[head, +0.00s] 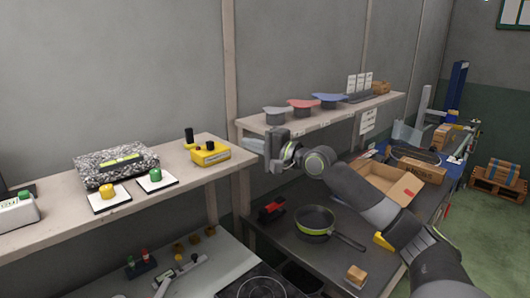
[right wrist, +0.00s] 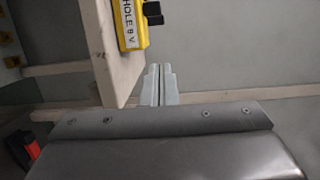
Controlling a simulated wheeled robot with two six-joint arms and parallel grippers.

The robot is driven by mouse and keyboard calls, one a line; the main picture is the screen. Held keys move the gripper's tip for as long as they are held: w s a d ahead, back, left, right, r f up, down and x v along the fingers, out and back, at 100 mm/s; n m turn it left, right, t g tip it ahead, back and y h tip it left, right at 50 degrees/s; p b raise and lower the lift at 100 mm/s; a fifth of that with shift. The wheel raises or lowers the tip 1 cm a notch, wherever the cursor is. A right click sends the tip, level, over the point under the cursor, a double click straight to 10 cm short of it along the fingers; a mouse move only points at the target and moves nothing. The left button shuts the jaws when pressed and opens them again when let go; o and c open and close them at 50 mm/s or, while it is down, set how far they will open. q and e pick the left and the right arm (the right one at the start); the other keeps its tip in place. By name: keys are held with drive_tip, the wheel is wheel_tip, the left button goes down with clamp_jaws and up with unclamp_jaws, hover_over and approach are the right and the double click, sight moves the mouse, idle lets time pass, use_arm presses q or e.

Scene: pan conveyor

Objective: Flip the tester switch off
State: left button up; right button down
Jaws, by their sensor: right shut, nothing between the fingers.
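The yellow tester (head: 210,154) sits at the right end of the upper left shelf, with a black upright part (head: 189,137) beside it. In the right wrist view the yellow tester (right wrist: 131,24) shows a white label, partly cut off, and a black switch-like part (right wrist: 153,13) sticks out of its side. Its exact position is hard to tell. My right gripper (head: 254,145) is just right of the shelf end, apart from the tester. In the right wrist view its fingers (right wrist: 158,72) are shut and empty, below the tester. My left gripper is not in view.
The wooden shelf edge (right wrist: 112,55) is close to my right fingers. The shelf also holds a speckled box (head: 118,166) and yellow and green knobs. A pan (head: 315,220) and an open carton (head: 395,182) lie on the lower bench. A shelf post stands behind my gripper.

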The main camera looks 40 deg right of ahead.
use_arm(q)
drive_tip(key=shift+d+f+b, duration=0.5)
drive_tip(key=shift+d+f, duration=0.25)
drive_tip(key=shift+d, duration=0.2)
use_arm(e)
drive_tip(key=v, duration=0.4)
drive_tip(key=shift+s+d, duration=0.1)
drive_tip(key=shift+d, duration=0.1)
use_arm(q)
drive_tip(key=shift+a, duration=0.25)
use_arm(e)
drive_tip(key=shift+f, duration=0.15)
